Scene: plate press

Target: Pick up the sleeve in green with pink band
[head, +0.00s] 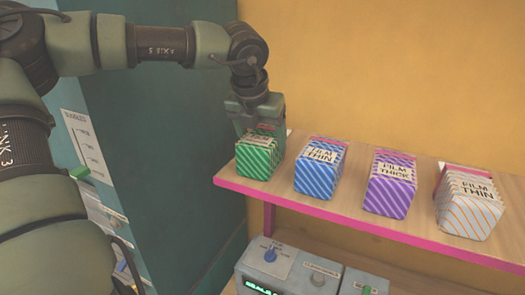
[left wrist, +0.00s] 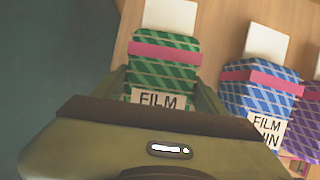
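The green striped sleeve with a pink band (head: 257,157) stands at the left end of the shelf. In the left wrist view the sleeve (left wrist: 163,70) shows its pink band, a white piece at its far end and a label reading "FILM"; the rest of the label is hidden. My left gripper (head: 262,130) is down at the sleeve from above and behind. In the left wrist view its fingers (left wrist: 162,88) lie one on each side of the sleeve, very close to it. I cannot tell whether they press on it. My right gripper is not in view.
A blue striped sleeve (head: 320,166), a purple one (head: 390,185) and a white-and-orange one (head: 469,203) stand to the right on the pink-edged shelf (head: 420,230). A yellow wall (head: 400,70) is behind. A control box (head: 290,270) is below. A teal cabinet (head: 180,180) stands left.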

